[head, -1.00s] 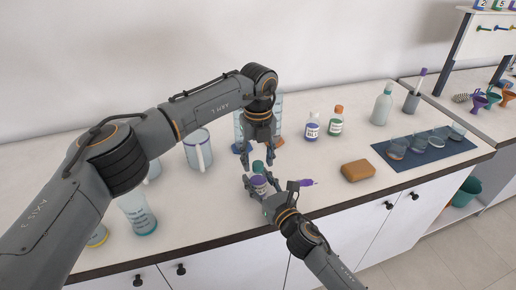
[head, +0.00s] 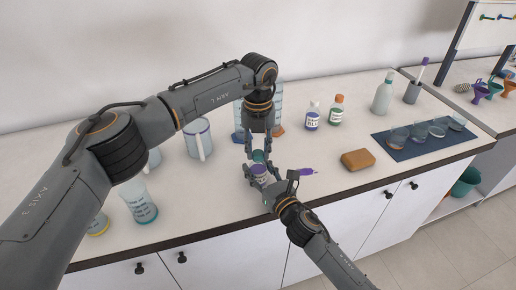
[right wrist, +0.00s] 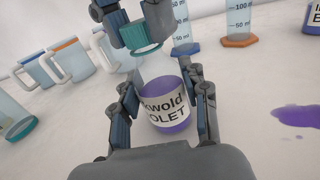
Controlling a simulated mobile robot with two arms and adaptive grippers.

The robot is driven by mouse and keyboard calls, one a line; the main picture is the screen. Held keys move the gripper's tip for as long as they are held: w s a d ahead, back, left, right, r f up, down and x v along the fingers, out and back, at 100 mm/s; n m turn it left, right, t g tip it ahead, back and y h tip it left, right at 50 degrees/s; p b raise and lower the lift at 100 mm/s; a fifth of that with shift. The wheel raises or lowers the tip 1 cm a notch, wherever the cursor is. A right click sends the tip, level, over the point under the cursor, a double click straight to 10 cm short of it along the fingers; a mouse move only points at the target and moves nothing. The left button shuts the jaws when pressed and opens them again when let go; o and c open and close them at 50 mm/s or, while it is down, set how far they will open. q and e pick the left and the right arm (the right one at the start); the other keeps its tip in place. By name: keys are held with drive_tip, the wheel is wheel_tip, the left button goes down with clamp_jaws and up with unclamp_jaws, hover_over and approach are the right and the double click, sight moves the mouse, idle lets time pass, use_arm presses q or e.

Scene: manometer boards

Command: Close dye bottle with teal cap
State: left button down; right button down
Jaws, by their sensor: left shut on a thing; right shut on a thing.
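The dye bottle (right wrist: 163,112), with violet liquid and a white label, stands upright between the fingers of my right gripper (right wrist: 163,100), which is shut on it. In the head view, the bottle (head: 260,176) is near the bench's front edge. The teal cap (right wrist: 141,36) is held in the shut left gripper (head: 257,154), just above the bottle's clear neck. The cap looks slightly tilted and a little left of the neck in the right wrist view. I cannot tell whether it touches the neck; the fingers hide part of it in the head view.
A violet spill (right wrist: 300,116) lies on the bench right of the bottle. An orange-brown block (head: 357,160), two labelled bottles (head: 312,117) (head: 336,111) and a blue mat (head: 398,151) with small dishes stand further right. Jugs (head: 198,140) and measuring cylinders (right wrist: 184,28) stand behind and left.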

use_arm(q)
drive_tip(key=m, duration=1.4)
drive_tip(key=c, duration=1)
unclamp_jaws()
drive_tip(key=shift+c, duration=0.2)
drive_tip(key=shift+r, duration=2.25)
drive_tip(key=shift+c, duration=0.2)
